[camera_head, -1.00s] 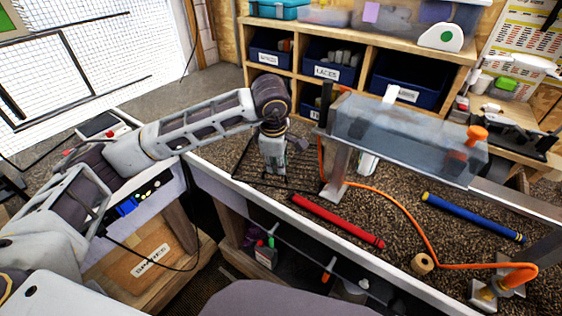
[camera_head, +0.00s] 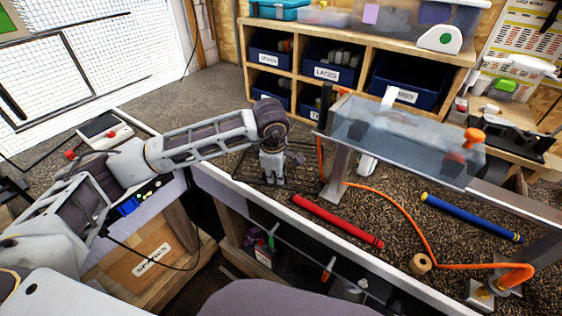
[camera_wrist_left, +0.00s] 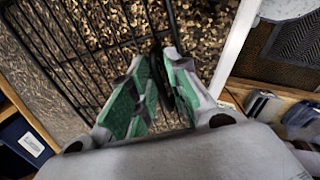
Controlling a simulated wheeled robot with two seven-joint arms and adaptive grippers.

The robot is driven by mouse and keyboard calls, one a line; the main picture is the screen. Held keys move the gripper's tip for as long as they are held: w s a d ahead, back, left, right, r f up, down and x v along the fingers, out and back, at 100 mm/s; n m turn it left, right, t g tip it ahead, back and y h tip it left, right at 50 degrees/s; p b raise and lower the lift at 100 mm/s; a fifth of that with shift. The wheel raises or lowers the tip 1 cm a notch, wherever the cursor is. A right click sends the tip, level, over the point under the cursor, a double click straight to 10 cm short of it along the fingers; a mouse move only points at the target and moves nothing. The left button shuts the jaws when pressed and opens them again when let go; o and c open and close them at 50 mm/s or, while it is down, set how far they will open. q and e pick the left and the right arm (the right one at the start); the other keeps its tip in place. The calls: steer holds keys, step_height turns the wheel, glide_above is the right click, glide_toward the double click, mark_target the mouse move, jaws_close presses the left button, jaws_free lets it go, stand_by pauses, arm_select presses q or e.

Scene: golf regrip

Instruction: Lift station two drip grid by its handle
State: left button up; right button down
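The station two drip grid (camera_head: 246,180) is a dark wire grid lying on the brown granular bench surface, below my left arm. Its thin black bars (camera_wrist_left: 95,48) fill the upper left of the left wrist view. My left gripper (camera_head: 272,183) points down over the grid. In the left wrist view, its green-padded fingers (camera_wrist_left: 160,62) are close together on a dark upright piece that looks like the handle (camera_wrist_left: 157,70). Most of the handle is hidden between the fingers. The grid looks flat and low on the bench. My right gripper is not in view.
A red grip (camera_head: 338,221) lies right of the grid, and a blue grip (camera_head: 472,217) farther right. A clear trough (camera_head: 405,140) on a metal post (camera_head: 337,172) stands close to my gripper. An orange hose (camera_head: 408,215) runs along the bench. Shelves with blue bins (camera_head: 332,68) stand behind.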

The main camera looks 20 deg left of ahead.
arm_select(q)
steer(key=shift+f, duration=0.1)
steer(key=shift+c, duration=0.2)
jaws_close()
stand_by(0.4)
steer(key=shift+r+b, duration=0.4)
steer(key=shift+r, duration=4.65)
